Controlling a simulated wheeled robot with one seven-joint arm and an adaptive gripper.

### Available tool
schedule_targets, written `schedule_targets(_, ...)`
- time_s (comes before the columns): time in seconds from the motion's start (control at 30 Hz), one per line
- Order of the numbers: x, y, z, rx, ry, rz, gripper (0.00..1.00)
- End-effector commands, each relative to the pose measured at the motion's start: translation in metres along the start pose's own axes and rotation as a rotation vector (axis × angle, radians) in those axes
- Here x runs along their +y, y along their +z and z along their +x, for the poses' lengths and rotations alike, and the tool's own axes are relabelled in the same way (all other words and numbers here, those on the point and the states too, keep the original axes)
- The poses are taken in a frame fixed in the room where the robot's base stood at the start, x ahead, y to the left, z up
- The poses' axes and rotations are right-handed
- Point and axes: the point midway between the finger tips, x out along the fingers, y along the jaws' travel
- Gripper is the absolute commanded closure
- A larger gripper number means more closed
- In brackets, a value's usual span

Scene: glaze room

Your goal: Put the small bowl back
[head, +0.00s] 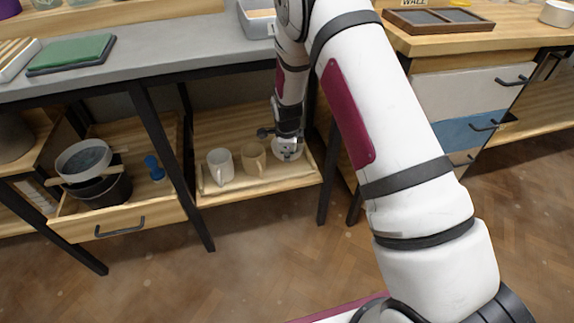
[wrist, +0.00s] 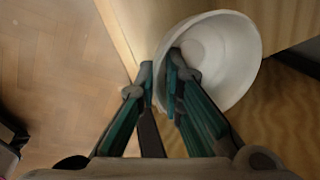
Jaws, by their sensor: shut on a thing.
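The small white bowl (wrist: 238,48) is tilted toward the camera in the wrist view, with its inside showing. My gripper (wrist: 168,85) is shut on its near left rim, one finger inside and one outside. In the head view the bowl (head: 291,154) is under my gripper (head: 288,144), at the right end of the low wooden tray (head: 262,188). I cannot tell whether the bowl touches the tray. A white mug (head: 220,167) and a beige mug (head: 254,158) stand to its left on the tray.
A grey table (head: 180,58) stands over the tray, with black legs close on both sides. A drawer (head: 120,214) to the left holds stacked buckets (head: 85,160) and a blue tool (head: 154,168). The wooden floor in front is clear.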

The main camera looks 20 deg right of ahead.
Motion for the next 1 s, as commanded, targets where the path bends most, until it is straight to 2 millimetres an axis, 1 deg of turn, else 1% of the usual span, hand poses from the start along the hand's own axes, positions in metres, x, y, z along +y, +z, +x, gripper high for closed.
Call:
schedule_targets(0.07,-0.002,0.001,0.002,0.000,-0.001,0.000,1.00)
schedule_targets(0.17,0.000,0.001,0.009,0.000,0.000,0.000,1.00)
schedule_targets(0.3,0.005,0.000,0.027,0.000,0.001,0.001,1.00)
schedule_targets(0.4,0.007,0.000,0.035,-0.001,0.000,0.000,1.00)
schedule_targets(0.67,0.006,0.001,0.034,-0.001,-0.001,0.000,1.00)
schedule_targets(0.77,0.007,0.001,0.037,-0.001,0.000,0.000,1.00)
schedule_targets(0.8,0.007,0.001,0.036,-0.001,0.000,-0.001,0.82)
schedule_targets(0.83,0.007,0.001,0.036,-0.001,0.000,-0.001,0.76)
schedule_targets(0.87,0.007,0.001,0.036,-0.001,0.000,-0.001,0.71)
schedule_targets(1.0,0.007,0.001,0.036,-0.001,0.000,0.000,0.71)
